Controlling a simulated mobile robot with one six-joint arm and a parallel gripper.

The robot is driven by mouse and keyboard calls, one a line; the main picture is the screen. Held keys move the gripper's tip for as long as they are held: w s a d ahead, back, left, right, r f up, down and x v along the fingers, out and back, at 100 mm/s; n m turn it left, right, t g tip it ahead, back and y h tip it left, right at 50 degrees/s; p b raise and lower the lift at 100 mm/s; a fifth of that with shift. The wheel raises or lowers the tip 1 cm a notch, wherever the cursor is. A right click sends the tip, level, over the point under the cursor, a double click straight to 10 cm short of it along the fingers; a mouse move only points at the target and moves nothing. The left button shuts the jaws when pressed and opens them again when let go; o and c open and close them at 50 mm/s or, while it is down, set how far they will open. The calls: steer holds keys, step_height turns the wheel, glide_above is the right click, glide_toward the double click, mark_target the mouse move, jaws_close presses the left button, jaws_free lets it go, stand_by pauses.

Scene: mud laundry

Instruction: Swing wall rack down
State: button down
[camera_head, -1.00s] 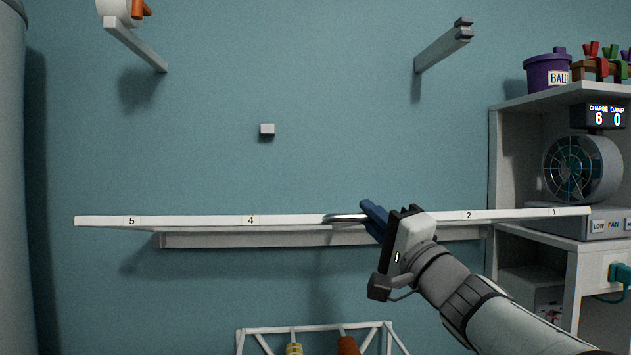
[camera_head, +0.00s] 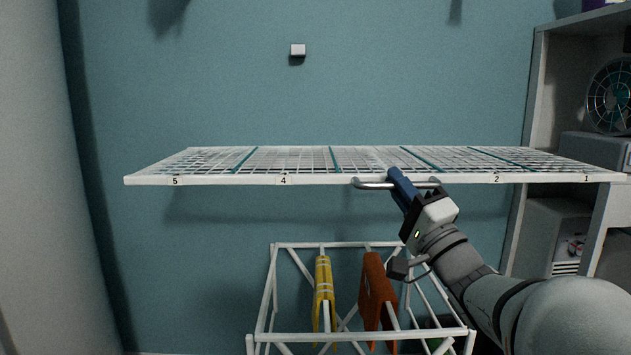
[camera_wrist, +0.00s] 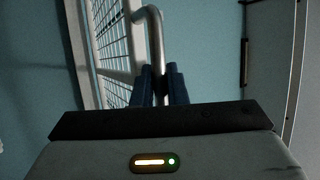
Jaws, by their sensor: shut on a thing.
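The wall rack (camera_head: 300,160) is a white wire grid panel with teal dividers and numbered labels on its front rail. It stands out from the teal wall, about level. A metal bar handle (camera_head: 368,184) sits at the middle of its front rail. My gripper (camera_head: 402,184), with blue fingers, is shut on the handle. In the wrist view, the fingers (camera_wrist: 160,85) close around the handle bar (camera_wrist: 155,40), with the rack's mesh (camera_wrist: 110,40) to the left. The label between 4 and 2 is hidden behind my gripper.
Below the rack stands a white frame (camera_head: 360,338) with a yellow item (camera_head: 324,285) and an orange-brown item (camera_head: 377,290) in it. A shelf unit (camera_head: 545,100) with a fan (camera_head: 608,97) is at the right. A small grey block (camera_head: 298,50) is on the wall above.

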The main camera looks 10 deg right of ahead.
steer(key=shift+a+f, duration=0.1)
steer(key=shift+f, duration=0.4)
steer(key=c, duration=1.7)
jaws_free()
steer(key=shift+c, duration=0.2)
steer(key=p+v, duration=0.1)
steer(key=v, duration=0.6)
steer(key=shift+s, duration=0.4)
